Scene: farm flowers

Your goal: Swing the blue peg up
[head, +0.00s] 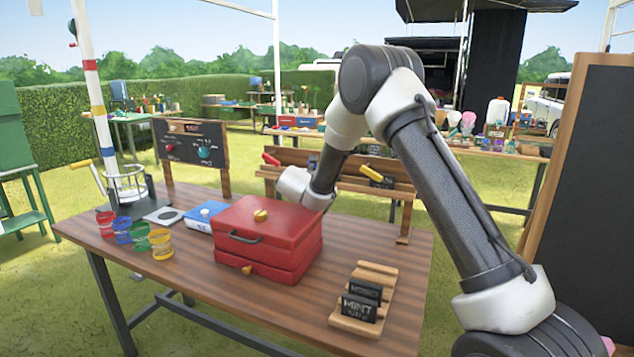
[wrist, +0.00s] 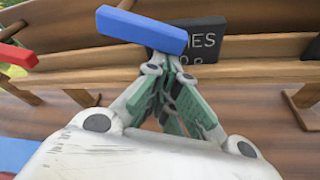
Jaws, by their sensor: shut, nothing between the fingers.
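The blue peg (wrist: 142,29) is a flat blue bar in front of the wooden rack (wrist: 85,62) in the wrist view. It slants slightly, its right end lower. My gripper (wrist: 172,68) is shut and empty, its green-padded fingers together just below the right part of the peg. I cannot tell whether they touch it. In the head view the peg is mostly hidden behind my arm, and my fingers are hidden behind the red toolbox.
A red peg (wrist: 18,56) is left of the blue one; a yellow peg (head: 371,173) is on the rack's right. A black sign (wrist: 205,45) stands behind the fingertips. The red toolbox (head: 262,240) and the wooden card holder (head: 385,280) stand on the table (head: 190,290).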

